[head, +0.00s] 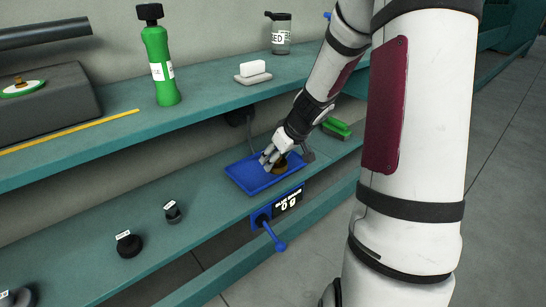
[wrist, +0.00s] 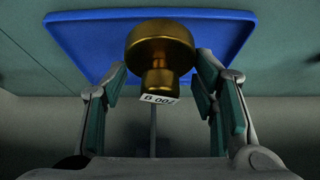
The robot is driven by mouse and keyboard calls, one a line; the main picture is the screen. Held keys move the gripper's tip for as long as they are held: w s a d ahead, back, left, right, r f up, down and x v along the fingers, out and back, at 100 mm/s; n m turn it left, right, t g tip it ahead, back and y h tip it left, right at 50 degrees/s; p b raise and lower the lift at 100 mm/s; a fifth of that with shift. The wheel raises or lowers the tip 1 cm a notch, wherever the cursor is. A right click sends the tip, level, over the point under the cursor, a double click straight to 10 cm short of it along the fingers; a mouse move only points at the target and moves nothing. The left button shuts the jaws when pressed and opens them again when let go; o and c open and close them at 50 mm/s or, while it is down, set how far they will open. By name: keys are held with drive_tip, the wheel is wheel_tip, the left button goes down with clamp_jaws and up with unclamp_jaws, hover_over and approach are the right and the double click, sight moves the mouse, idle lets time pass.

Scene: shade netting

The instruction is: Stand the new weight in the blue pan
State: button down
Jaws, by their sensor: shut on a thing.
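The blue pan (head: 241,173) is a flat square tray with a raised rim on the lower shelf; it also fills the top of the wrist view (wrist: 80,40). A brass weight (head: 280,168) with a wide round body and narrower knob is over the pan. In the wrist view the weight (wrist: 160,45) has its broad end toward the pan and a white tag on the knob's end. My gripper (head: 271,159) is shut on the weight, with one finger on each side in the wrist view (wrist: 162,78). I cannot tell whether its base touches the pan.
A digital display (head: 288,202) and blue lever (head: 273,237) are at the pan's front. Dark tagged weights (head: 129,244) (head: 173,212) stand to the left on the lower shelf. A green object (head: 337,127) lies behind right. The upper shelf holds a green bottle (head: 160,65).

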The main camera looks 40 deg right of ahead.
sight(286, 165)
drive_tip(key=shift+w+d+f, duration=0.1)
drive_tip(key=shift+w+d, duration=0.15)
drive_tip(key=shift+w, duration=0.65)
drive_tip(key=shift+w+d, duration=0.25)
drive_tip(key=shift+w, duration=0.6)
drive_tip(key=shift+f+b, duration=0.55)
drive_tip(key=shift+f, duration=1.25)
drive_tip(key=shift+f, duration=0.1)
drive_tip(key=c, duration=0.6)
unclamp_jaws()
drive_tip(key=shift+s, duration=0.1)
drive_tip(key=shift+c, duration=0.2)
drive_tip(key=p+v, duration=0.3)
drive_tip(key=v, duration=0.9)
